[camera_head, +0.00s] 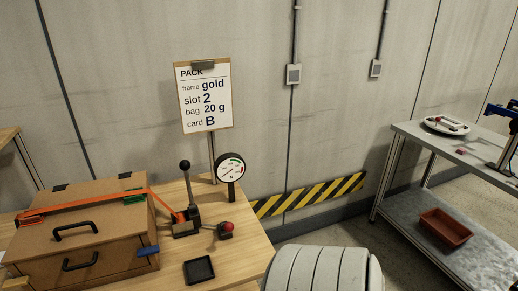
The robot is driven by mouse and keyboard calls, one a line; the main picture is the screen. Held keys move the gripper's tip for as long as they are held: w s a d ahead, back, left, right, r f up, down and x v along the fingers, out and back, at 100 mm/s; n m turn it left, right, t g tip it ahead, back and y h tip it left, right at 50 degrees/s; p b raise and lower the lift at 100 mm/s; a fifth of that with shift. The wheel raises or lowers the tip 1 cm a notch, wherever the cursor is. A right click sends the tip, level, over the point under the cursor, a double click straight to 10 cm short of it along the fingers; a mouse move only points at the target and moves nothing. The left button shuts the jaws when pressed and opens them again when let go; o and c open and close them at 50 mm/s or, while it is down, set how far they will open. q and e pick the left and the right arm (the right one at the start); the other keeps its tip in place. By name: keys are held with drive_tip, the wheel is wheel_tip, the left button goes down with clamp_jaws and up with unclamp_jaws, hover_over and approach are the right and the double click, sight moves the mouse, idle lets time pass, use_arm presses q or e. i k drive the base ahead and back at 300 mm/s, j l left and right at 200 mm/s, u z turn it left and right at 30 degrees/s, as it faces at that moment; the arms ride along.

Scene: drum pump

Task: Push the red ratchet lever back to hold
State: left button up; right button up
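A ratchet unit (185,228) with a dark base stands on the wooden table. A tall dark lever with a black ball knob (186,165) rises from it, nearly upright. A red ball knob (227,226) sits low at its right, at what looks like a short lever's end by a small dark block. The exact lever angle is too small to tell. An orange strap (95,203) runs from the ratchet unit across the wooden box (75,235). Neither of my grippers is in view.
A round gauge (230,168) stands behind the ratchet, near a clipboard sign (205,98). A black tray (199,270) lies in front. The box has black handles (75,231). At right, a metal table (455,145) has a red bin (445,228) on its lower shelf.

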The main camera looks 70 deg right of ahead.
sight(229, 228)
drive_tip(key=z, duration=1.7)
